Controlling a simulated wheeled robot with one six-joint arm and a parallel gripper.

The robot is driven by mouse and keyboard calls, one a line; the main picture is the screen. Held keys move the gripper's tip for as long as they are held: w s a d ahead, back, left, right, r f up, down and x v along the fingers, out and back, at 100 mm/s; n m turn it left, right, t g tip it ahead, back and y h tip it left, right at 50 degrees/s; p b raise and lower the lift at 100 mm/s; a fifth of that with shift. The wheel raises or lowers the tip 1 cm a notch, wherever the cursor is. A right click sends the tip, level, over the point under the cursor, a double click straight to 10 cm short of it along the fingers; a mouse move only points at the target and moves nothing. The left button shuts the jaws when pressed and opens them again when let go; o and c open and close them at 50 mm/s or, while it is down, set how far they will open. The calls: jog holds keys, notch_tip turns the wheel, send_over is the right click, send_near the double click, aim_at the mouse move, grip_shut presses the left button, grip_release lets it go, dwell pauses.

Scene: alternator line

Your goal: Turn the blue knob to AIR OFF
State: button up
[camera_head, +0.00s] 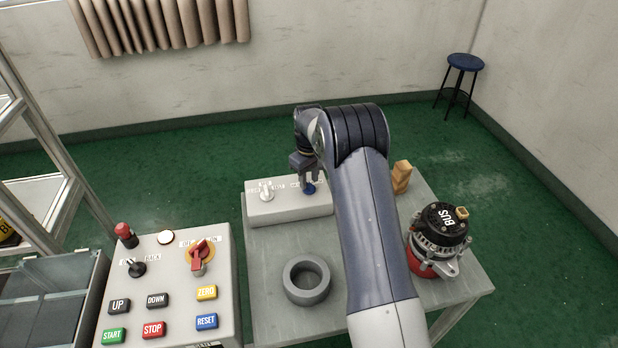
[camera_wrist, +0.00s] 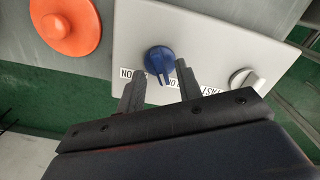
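The blue knob (camera_head: 309,188) sits on the right part of a white switch box (camera_head: 262,212) on the table. In the wrist view the blue knob (camera_wrist: 160,62) lies between the two dark fingertips of my gripper (camera_wrist: 161,74). The fingers are apart, with a gap between each finger and the knob. A white pointer line shows on the knob. The labels near the knob are partly covered by my fingers and cannot be read in full. My gripper (camera_head: 305,178) is over the knob in the head view, pointing down.
A white knob (camera_wrist: 243,80) is on the same box. A grey ring (camera_head: 288,288) and an alternator (camera_head: 440,236) stand on the table (camera_head: 262,322), with a wooden block (camera_head: 401,177) behind. A button panel (camera_head: 142,256) is at left. An orange disc (camera_wrist: 66,48) shows in the wrist view.

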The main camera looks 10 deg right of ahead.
jog(key=shift+f, duration=0.45)
jog(key=shift+c, duration=0.2)
grip_shut()
